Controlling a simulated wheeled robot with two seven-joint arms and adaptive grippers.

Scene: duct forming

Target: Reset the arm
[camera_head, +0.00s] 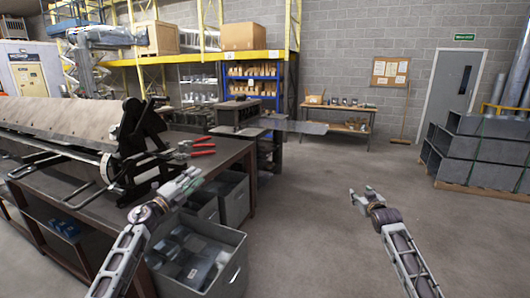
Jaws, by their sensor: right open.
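My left gripper (190,181) is in the camera_head view at the end of the arm from the lower left. It is in front of the dark workbench's right edge, above the grey bins. Its fingers are small and close together in the picture, so I cannot tell whether they are open or shut. My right gripper (360,196) is over bare floor right of centre, with its fingers apart and empty. It touches nothing. Both arms reach forward from the bottom of the picture.
A dark workbench (225,150) carries a sheet-bending machine (125,150) and red-handled pliers (200,147). Grey bins (236,200) stand below. Stacked grey ducts (480,150) stand at right on a pallet. A grey door (452,88) is at the back. The middle floor is clear.

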